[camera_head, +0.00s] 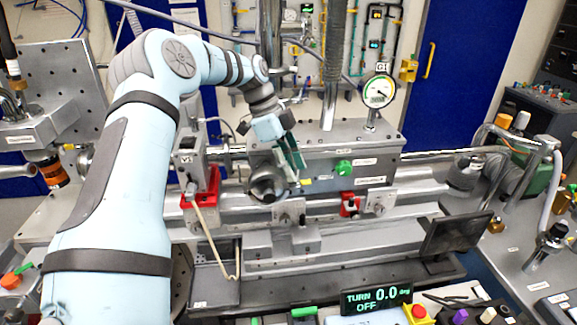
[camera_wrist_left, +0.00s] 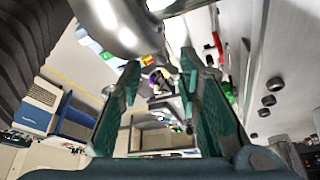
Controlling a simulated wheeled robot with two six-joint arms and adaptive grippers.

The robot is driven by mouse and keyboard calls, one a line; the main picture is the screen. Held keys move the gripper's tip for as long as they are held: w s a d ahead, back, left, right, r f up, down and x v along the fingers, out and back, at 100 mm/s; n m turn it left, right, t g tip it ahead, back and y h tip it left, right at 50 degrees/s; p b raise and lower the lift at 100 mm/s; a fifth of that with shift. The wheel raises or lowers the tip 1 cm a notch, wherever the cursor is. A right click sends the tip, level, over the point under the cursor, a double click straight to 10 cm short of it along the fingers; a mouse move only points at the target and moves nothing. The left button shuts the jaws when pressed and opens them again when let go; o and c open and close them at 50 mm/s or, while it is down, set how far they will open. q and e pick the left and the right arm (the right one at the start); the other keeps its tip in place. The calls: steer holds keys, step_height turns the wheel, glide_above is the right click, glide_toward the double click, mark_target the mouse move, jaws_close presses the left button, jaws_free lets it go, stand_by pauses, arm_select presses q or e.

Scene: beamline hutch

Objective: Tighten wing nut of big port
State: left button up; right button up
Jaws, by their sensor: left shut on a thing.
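The big port (camera_head: 268,183) is a round metal flange on the front of the long grey chamber (camera_head: 330,163) in the head view. My left gripper (camera_head: 293,165) reaches down to the right edge of this port. In the left wrist view its two green fingers (camera_wrist_left: 160,82) stand some way apart, with a small grey metal part, the wing nut (camera_wrist_left: 166,102), between their tips. The fingers are shut on it. The wing nut is too small and covered to make out in the head view. My right gripper is not in view.
A display (camera_head: 376,298) reads TURN 0.0 deg and OFF. A red bracket (camera_head: 201,188) stands left of the port. A dark flat panel (camera_head: 455,233) stands on the right of the rail bench.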

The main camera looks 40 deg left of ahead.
arm_select(q)
steer(key=o, duration=1)
steer(key=shift+d, duration=0.15)
steer(key=shift+o, duration=0.8)
steer(key=shift+w+d, duration=0.2)
steer(key=shift+s+a+r, duration=0.1)
steer(key=shift+a+r, duration=0.15)
steer(key=v, duration=1.1)
steer(key=shift+r, duration=0.25)
